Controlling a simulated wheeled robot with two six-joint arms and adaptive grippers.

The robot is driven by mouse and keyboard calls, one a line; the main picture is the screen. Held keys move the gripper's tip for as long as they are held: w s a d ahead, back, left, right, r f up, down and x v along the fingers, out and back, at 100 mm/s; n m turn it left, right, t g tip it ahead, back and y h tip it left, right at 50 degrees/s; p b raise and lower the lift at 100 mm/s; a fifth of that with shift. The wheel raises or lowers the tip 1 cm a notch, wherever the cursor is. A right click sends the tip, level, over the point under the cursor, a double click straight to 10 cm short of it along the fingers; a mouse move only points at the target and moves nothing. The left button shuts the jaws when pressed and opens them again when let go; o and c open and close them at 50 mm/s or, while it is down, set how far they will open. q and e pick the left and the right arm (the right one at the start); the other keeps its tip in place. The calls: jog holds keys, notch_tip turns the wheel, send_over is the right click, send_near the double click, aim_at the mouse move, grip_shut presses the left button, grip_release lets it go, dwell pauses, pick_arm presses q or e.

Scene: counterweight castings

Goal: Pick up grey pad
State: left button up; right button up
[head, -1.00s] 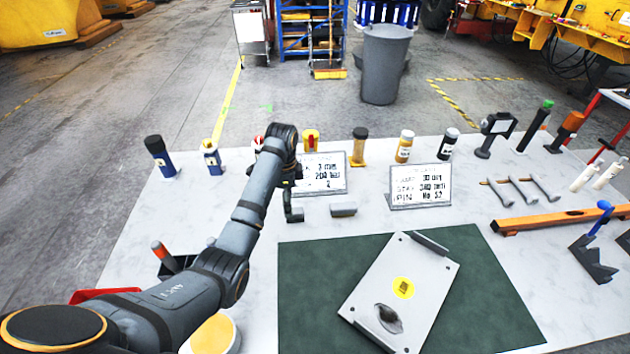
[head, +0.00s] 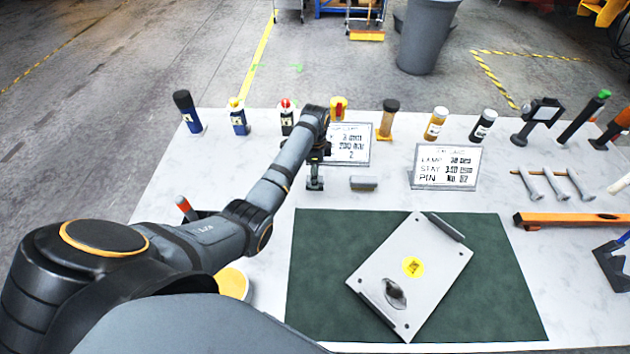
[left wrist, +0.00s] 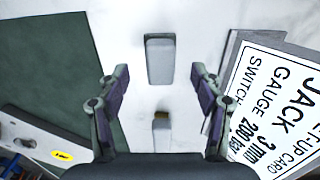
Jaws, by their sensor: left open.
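A small grey pad (head: 363,183) lies flat on the white table, in front of the set-up card. It also shows in the left wrist view (left wrist: 160,60), ahead of the fingertips. A second small grey block (left wrist: 161,130) lies lower in that view, between the finger bases. My left gripper (head: 315,180) points down just left of the pad in the head view. In the left wrist view its two fingers (left wrist: 160,85) are apart with nothing held between them. My right gripper is not in view.
A set-up card (head: 347,143) stands close behind the gripper, another card (head: 446,166) to its right. A green mat (head: 325,260) carries a tilted grey plate (head: 412,275). Bottles and tools line the back. The table between pad and mat is clear.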

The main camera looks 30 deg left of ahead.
pick_arm(q)
jog(key=shift+f, duration=1.6)
jog(key=c, duration=0.7)
grip_shut()
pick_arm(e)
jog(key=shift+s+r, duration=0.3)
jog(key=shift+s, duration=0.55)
